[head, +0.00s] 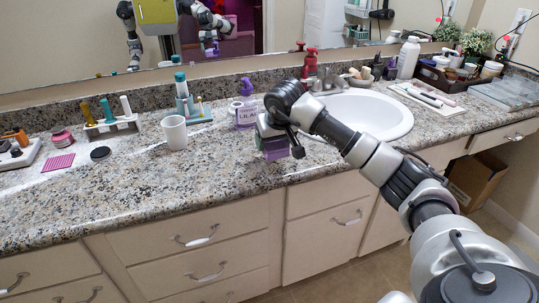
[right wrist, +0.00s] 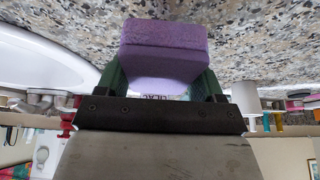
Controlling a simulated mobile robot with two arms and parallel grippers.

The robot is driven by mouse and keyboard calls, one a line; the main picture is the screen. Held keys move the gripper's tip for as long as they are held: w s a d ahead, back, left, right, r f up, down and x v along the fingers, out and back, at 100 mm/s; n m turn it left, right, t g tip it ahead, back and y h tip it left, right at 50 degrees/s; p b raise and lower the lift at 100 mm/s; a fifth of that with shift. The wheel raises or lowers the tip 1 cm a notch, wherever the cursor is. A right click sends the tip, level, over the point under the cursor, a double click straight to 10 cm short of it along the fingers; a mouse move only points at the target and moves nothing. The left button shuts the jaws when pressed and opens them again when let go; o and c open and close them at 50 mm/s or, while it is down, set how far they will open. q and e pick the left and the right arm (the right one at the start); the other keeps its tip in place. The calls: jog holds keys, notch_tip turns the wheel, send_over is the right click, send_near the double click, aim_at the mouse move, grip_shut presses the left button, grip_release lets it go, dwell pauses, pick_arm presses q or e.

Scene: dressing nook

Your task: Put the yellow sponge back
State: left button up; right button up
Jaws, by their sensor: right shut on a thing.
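My right gripper (head: 272,138) is shut on a purple sponge (head: 275,150) above the counter, in front of the lilac soap bottle (head: 246,112). In the right wrist view the purple sponge (right wrist: 165,45) sits between the two green fingers of the gripper (right wrist: 163,80). The sponge looks purple, not yellow. I see no yellow sponge in either view. The sponge hides part of the lilac bottle in the wrist view. My left gripper is not in view, apart from arms reflected in the mirror.
The sink (head: 365,112) is right of the gripper. A white cup (head: 174,132), a holder with tubes (head: 112,127), a pink mat (head: 58,162) and a dark round disc (head: 100,153) stand or lie to the left. The front middle of the speckled counter (head: 170,185) is clear.

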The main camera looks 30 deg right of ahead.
aim_at(269, 164)
jog(key=shift+w+a+f, duration=0.35)
jog(key=shift+w+f, duration=0.1)
jog(key=shift+w, duration=0.05)
notch_tip(269, 164, down, 3)
jog(key=shift+f+b, duration=0.1)
jog(key=shift+b, duration=0.25)
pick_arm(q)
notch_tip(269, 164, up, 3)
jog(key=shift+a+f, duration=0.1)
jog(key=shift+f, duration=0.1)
pick_arm(e)
jog(key=shift+f, duration=0.3)
jog(key=shift+f, duration=0.1)
jog(key=o, duration=0.8)
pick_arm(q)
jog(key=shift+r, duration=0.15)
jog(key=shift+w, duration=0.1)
